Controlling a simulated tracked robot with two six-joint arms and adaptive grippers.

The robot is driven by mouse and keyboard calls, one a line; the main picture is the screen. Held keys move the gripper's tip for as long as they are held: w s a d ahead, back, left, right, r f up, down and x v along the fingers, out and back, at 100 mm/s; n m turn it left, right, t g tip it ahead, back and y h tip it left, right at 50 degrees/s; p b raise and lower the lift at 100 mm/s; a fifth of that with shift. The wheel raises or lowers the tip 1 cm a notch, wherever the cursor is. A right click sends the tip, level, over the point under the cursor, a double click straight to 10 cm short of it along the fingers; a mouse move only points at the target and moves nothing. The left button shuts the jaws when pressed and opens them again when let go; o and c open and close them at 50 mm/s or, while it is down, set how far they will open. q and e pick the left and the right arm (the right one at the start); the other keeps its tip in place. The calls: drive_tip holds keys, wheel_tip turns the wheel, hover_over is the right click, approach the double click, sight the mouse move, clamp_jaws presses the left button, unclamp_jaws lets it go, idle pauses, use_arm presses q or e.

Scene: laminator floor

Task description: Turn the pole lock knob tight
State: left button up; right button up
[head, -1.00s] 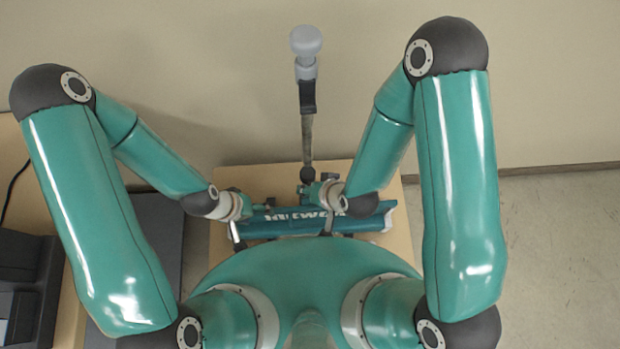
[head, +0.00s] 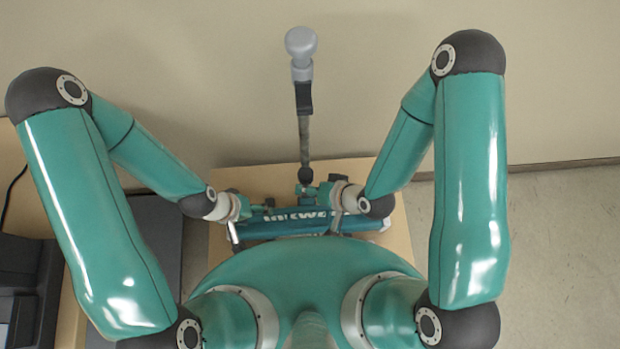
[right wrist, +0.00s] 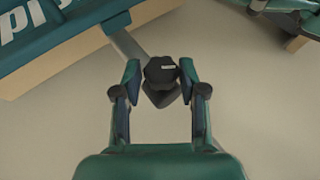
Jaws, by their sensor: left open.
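The pole lock knob (right wrist: 160,72) is dark and lobed, at the end of a grey rod in the right wrist view. My right gripper (right wrist: 160,77) has one finger on each side of it. The fingertips are very close to its sides; I cannot tell whether they press on it. In the head view my right gripper (head: 308,194) is beside the foot of the upright pole (head: 304,110) and hides the knob there. My left gripper (head: 262,207) is open, low over the left part of the teal lettered machine (head: 290,228), which is also in the right wrist view (right wrist: 50,30).
The machine lies on a light wooden top (head: 400,235) close to the wall. The pole rises along the wall to a grey rounded head (head: 300,42). Dark equipment (head: 25,275) stands at the left. The floor at the right (head: 560,240) is clear.

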drive_tip(key=shift+o, duration=0.9)
drive_tip(key=shift+a+r, duration=0.1)
